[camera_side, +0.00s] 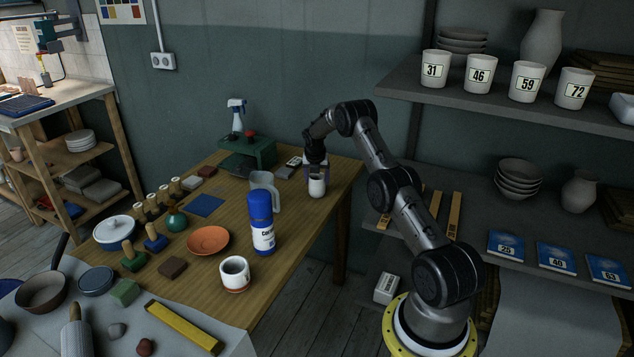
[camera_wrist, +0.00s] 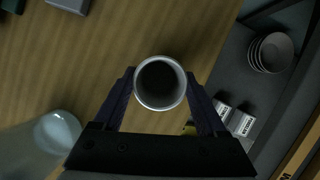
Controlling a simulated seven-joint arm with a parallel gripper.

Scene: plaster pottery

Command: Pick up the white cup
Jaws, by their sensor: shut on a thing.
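A white cup (camera_side: 317,188) is at the right rear part of the wooden table, below my gripper (camera_side: 316,172). In the wrist view my gripper (camera_wrist: 160,80) has one dark finger on each side of the cup's round rim (camera_wrist: 160,105), and it is shut on the cup. The cup looks upright, its opening facing the wrist camera, with a dark inside. I cannot tell whether its base touches the table. Another white cup (camera_side: 235,275), with a reddish band near its base, stands at the table's front.
A clear jug (camera_side: 270,188) and a blue-and-white canister (camera_side: 261,222) stand left of my gripper. A green machine (camera_side: 248,152) is behind. An orange dish (camera_side: 208,241) lies further forward. Shelves at right carry numbered cups (camera_side: 480,74) and stacked bowls (camera_side: 518,182).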

